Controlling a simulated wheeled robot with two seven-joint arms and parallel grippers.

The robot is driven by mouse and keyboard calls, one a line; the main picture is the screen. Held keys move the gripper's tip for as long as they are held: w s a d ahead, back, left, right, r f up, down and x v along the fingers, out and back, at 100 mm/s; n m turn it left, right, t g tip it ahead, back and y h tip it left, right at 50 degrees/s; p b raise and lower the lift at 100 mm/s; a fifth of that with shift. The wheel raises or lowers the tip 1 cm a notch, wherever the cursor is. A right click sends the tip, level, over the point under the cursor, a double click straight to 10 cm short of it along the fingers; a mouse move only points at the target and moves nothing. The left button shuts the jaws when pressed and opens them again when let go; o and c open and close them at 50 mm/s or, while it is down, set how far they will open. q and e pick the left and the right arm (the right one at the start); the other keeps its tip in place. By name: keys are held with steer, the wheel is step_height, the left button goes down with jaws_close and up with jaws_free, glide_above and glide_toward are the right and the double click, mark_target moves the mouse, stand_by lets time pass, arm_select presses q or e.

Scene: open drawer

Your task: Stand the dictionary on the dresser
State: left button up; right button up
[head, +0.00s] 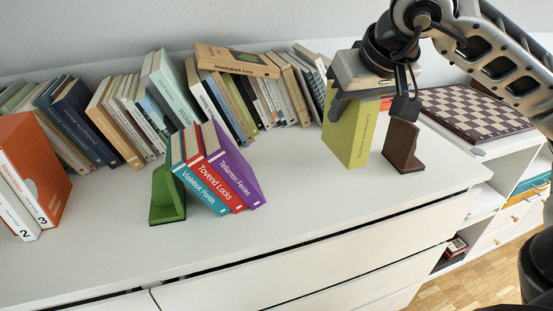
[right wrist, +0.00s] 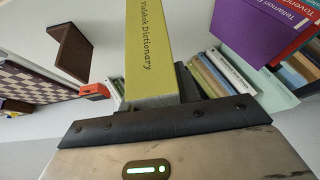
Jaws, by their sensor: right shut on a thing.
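The dictionary is a yellow-green book (head: 350,136), upright, at the right part of the white dresser top (head: 300,215). My right gripper (head: 372,98) is shut on its upper part from above. Its lower end is at or just above the dresser top; I cannot tell whether it touches. In the right wrist view the spine (right wrist: 150,50) reads "Dictionary" and runs out from the gripper (right wrist: 155,118). My left gripper is not in view.
A brown bookend (head: 403,150) stands close right of the dictionary. Teal, red and purple books (head: 215,170) lean beside a green bookend (head: 166,197). A long book row lines the wall. Orange binders (head: 35,165) stand left; a chessboard (head: 475,113) lies right. The front middle is clear.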

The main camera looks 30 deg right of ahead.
steer(key=w+a+f, duration=0.2)
steer(key=w+f, duration=0.1)
steer(key=w+a+f, duration=0.1)
steer(key=w+f, duration=0.3)
steer(key=w+a+f, duration=0.2)
steer(key=w+f, duration=0.1)
steer(key=f, duration=0.1)
steer(key=shift+w+a+f, duration=0.2)
steer(key=shift+a, duration=0.1)
steer(key=shift+f, duration=0.35)
steer(key=shift+f, duration=0.1)
steer(key=o, duration=1.1)
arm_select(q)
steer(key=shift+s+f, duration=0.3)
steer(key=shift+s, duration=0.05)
arm_select(e)
steer(key=shift+o, duration=0.2)
